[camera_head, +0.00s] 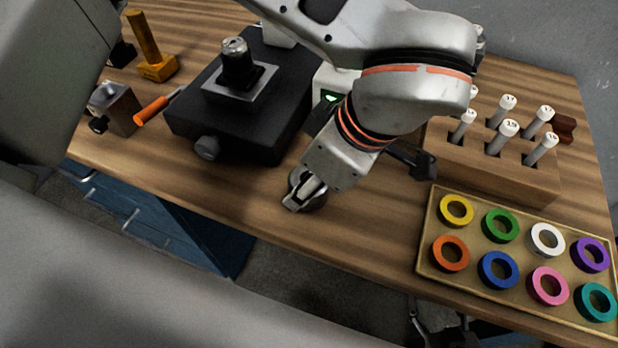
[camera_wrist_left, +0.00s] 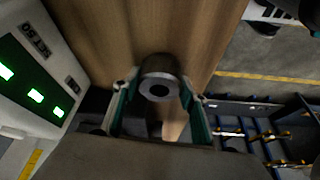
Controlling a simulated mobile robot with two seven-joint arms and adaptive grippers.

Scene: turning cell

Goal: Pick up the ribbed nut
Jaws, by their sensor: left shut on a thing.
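My left gripper (camera_head: 304,195) is low over the wooden bench near its front edge. It is shut on a round grey metal piece, which I take for the ribbed nut (camera_head: 318,202); the gripper hides part of it. In the left wrist view the nut (camera_wrist_left: 160,77) is a short cylinder with a dark round hole, between the two fingers of my gripper (camera_wrist_left: 160,98). Its ribs cannot be made out clearly. Whether it touches the bench cannot be told. My right gripper is not in view.
A tan tray (camera_head: 425,262) of coloured rings is at the right, below a wooden block (camera_head: 480,172) with white numbered pins. A black fixture (camera_head: 190,120) stands left of my gripper. A box with green displays (camera_wrist_left: 35,75) is close by. The bench front edge is near.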

